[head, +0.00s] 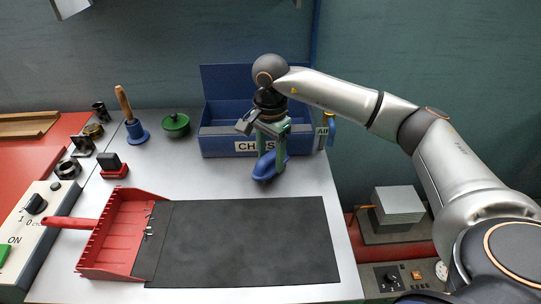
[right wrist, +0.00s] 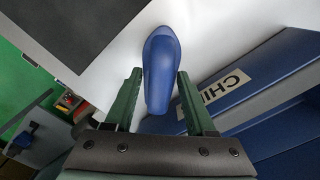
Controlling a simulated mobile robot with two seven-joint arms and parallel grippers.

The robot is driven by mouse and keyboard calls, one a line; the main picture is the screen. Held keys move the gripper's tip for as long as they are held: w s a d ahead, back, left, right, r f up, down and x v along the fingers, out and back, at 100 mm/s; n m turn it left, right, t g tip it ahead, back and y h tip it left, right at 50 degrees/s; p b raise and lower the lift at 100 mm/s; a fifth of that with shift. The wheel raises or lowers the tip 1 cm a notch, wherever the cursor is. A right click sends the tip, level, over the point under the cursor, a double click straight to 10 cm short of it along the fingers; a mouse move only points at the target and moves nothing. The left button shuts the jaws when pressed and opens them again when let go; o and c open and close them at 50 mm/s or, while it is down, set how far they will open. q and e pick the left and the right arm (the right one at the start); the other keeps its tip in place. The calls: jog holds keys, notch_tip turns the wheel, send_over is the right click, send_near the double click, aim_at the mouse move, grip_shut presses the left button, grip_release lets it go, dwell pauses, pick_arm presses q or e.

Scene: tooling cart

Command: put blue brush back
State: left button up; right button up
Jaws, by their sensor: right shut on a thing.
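The blue brush (head: 265,167) is a smooth, elongated blue piece, held just in front of the blue CHIPS box. My right gripper (head: 271,150) is shut on it, with green fingers on either side. In the right wrist view the brush (right wrist: 160,70) lies lengthwise between the two fingers (right wrist: 158,100) and extends beyond their tips. Bristles do not show, and I cannot tell whether the brush touches the white table top. My left gripper is not in view.
The open CHIPS box (head: 222,144) stands at the back. A dark mat (head: 250,245) and red dustpan (head: 125,235) with metal bits lie in front. A wooden-handled blue tool (head: 137,131) and green lidded pot (head: 175,123) stand back left. White table between is clear.

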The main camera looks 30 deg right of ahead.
aim_at(270, 154)
jog(key=shift+f, duration=0.1)
jog(key=shift+f, duration=0.15)
jog(key=o, duration=1.3)
notch_tip(270, 154, up, 12)
jog(key=shift+r, duration=0.2)
